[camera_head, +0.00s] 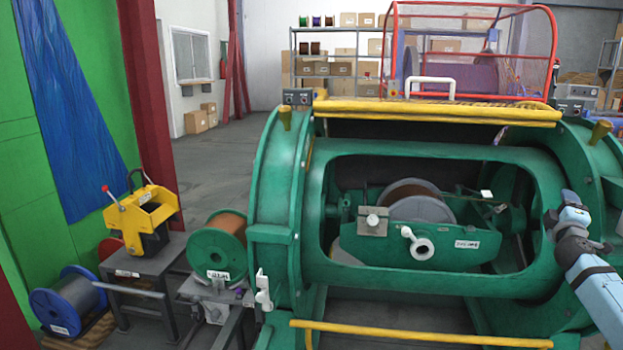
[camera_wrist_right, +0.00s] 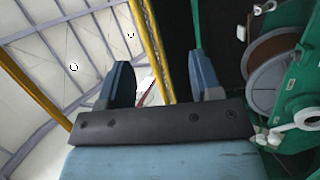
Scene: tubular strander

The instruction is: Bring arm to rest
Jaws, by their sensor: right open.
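My right gripper (camera_head: 560,208) is at the right of the head view, at the end of my light blue right arm (camera_head: 598,292). It is in front of the right rim of the green strander's window-like opening. In the right wrist view its two blue fingers (camera_wrist_right: 160,72) stand apart with no object between them. The green strander drum (camera_head: 430,160) holds a reel (camera_head: 412,198) in a green cradle (camera_head: 440,241) inside the opening. The reel also shows at the right of the wrist view (camera_wrist_right: 275,70). My left gripper is not in view.
A yellow bar (camera_head: 420,335) crosses the strander's front. A red mesh guard (camera_head: 470,50) and yellow platform (camera_head: 437,110) are on top. At left stand a green spool (camera_head: 217,248), a yellow device (camera_head: 141,217) on a table and a blue spool (camera_head: 68,300).

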